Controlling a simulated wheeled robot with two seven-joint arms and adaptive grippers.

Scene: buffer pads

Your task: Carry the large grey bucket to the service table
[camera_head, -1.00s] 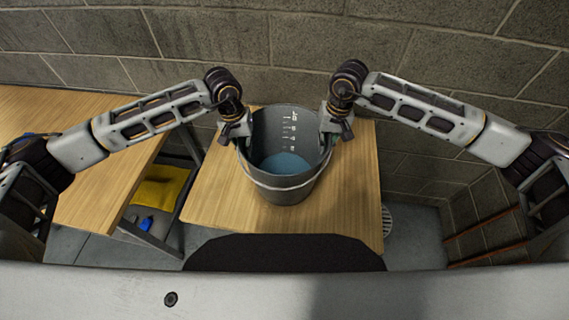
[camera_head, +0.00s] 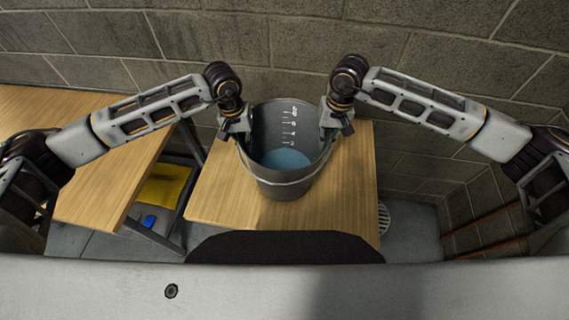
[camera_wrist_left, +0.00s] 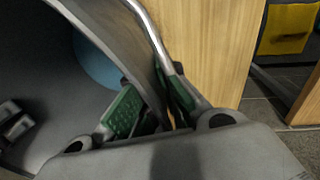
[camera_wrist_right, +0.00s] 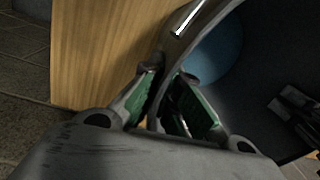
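The large grey bucket (camera_head: 284,185) is upright over the right-hand wooden table (camera_head: 340,205), with pale markings inside and a round blue patch at its bottom. I cannot tell whether its base touches the tabletop. My left gripper (camera_head: 238,130) pinches the left rim; in the left wrist view its green pads (camera_wrist_left: 150,105) sit on either side of the wall. My right gripper (camera_head: 330,122) pinches the right rim, and the right wrist view shows its pads (camera_wrist_right: 172,100) likewise. A second wooden table (camera_head: 110,185) stands at the left; no label shows which is the service table.
A gap separates the two tables. In it are a yellow thing (camera_head: 163,185) and a small blue object (camera_head: 149,221) low down. A block wall (camera_head: 300,50) is close behind. A round floor drain (camera_head: 384,218) lies right of the table.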

